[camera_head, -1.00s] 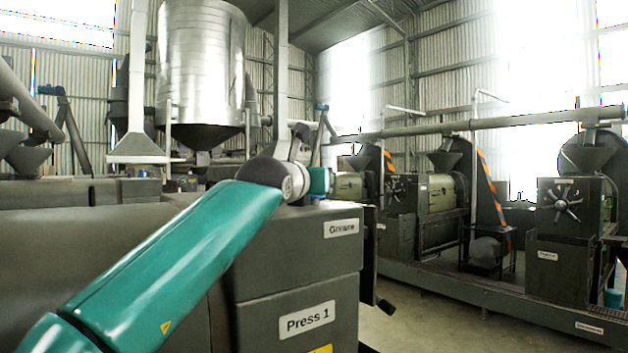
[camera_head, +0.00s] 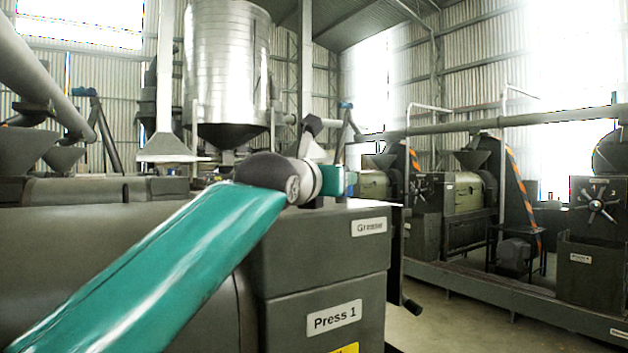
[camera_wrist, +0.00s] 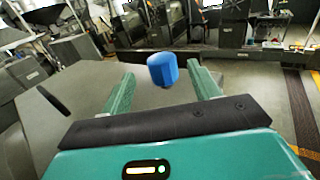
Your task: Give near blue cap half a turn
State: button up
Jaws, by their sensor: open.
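The blue cap (camera_wrist: 162,69) shows in the wrist view, beyond and between my fingertips, above the grey top of a machine. It looks like a short ribbed cylinder. My gripper (camera_wrist: 162,84) is open, with one green finger on each side and nothing between them. The cap looks a little ahead of the fingertips, and I cannot tell the exact gap. In the head view my arm reaches over Press 1 (camera_head: 335,318), and the cap and the fingers cannot be made out there.
Press 1 has a Grease label (camera_head: 369,227) on its upper side. A black handle (camera_head: 412,307) sticks out at its right. More presses (camera_head: 597,215) stand on a long base at the right. A metal hopper (camera_head: 228,70) hangs behind. Open floor (camera_head: 455,325) lies between.

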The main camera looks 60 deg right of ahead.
jog(key=a, duration=0.7)
jog(key=shift+s, duration=0.4)
